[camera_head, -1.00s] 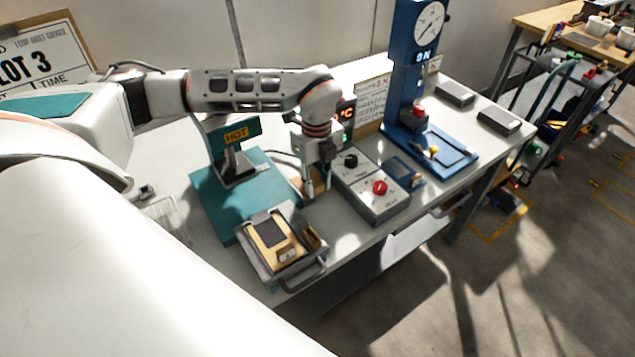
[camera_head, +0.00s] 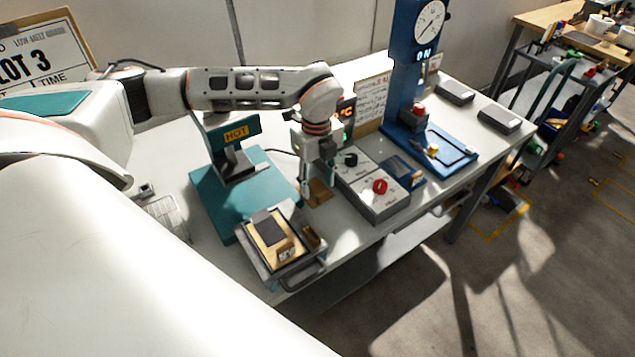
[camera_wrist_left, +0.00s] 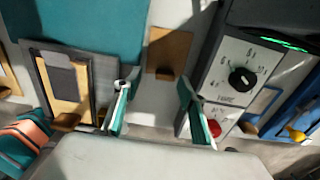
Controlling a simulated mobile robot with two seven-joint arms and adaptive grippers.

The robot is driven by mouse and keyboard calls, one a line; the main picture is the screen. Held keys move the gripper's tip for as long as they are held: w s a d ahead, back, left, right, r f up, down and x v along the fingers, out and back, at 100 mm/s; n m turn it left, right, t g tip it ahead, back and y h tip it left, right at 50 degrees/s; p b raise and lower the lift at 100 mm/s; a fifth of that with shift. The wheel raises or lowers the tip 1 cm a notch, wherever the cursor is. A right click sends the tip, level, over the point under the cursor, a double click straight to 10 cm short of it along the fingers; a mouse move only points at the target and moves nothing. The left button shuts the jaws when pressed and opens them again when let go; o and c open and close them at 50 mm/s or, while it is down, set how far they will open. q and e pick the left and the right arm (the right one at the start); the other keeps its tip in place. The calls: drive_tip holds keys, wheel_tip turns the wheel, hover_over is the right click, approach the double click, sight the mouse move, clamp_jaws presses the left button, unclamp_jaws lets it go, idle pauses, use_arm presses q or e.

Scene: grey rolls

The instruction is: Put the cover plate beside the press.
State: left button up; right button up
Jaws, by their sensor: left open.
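A small flat tan plate, which looks like the cover plate (camera_head: 319,194), lies on the white table between the teal press (camera_head: 232,200) with the HOT sign and the grey control box. It also shows in the left wrist view (camera_wrist_left: 168,52), just beyond the fingertips. My left gripper (camera_head: 318,178) is open above the table at this plate and partly hides it in the head view. In the left wrist view its two fingers (camera_wrist_left: 154,90) are spread with nothing between them. My right gripper is out of view.
A grey tray (camera_head: 287,278) holding a tan plate with a dark pad sits at the table's front edge. The control box (camera_head: 385,207) with black and red knobs stands right of my gripper. A blue gauge stand (camera_head: 405,105) and two dark blocks are further right.

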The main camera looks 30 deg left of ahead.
use_arm(q)
wheel_tip(320, 180, up, 12)
drive_tip(key=shift+b, duration=0.35)
drive_tip(key=shift+f, duration=0.1)
drive_tip(key=shift+s, duration=0.15)
